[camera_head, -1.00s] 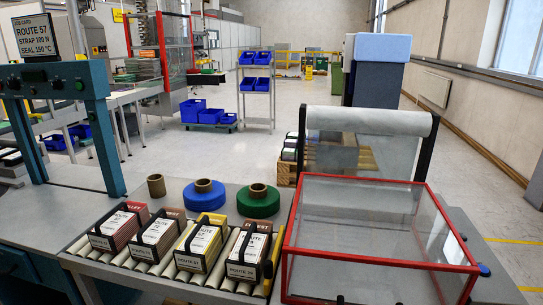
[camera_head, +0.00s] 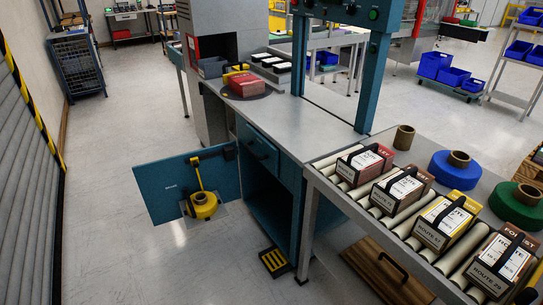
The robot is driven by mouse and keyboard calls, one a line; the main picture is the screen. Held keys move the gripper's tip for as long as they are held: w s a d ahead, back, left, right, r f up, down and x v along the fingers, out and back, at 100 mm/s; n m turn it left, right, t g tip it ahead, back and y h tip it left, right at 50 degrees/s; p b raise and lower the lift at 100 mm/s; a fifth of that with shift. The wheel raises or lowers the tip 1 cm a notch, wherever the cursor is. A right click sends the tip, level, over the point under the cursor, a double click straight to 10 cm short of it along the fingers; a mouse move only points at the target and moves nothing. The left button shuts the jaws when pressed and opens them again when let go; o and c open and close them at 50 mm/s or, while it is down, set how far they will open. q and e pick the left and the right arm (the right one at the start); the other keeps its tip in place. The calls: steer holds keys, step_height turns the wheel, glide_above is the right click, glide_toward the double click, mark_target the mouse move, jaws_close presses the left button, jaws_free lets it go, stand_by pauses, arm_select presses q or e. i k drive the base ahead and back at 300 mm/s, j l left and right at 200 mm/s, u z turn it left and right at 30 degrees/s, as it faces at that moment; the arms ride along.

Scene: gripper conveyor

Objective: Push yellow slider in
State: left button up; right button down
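I cannot tell for certain which part is the yellow slider. A yellow round reel with an upright yellow arm (camera_head: 204,204) stands low at the opened blue door (camera_head: 165,188) of the bench cabinet, outside the cabinet opening. A small yellow part (camera_head: 235,73) also shows on the bench top at the mouth of the grey machine, behind a red box. Neither of my grippers shows in this view, so their state and position are hidden.
The blue-grey bench (camera_head: 275,125) joins a roller conveyor (camera_head: 385,212) with several strapped packs. A black-and-yellow pedal (camera_head: 275,262) lies on the floor by the bench. The floor at left is clear.

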mark_target(195, 162)
steer(key=i+j+u, duration=0.15)
steer(key=u, duration=0.5)
steer(key=i+j+z, duration=0.1)
steer(key=i+j, duration=0.7)
steer(key=i, duration=0.2)
steer(key=i+j, duration=0.85)
steer(key=i, duration=0.15)
steer(key=l+z, duration=0.05)
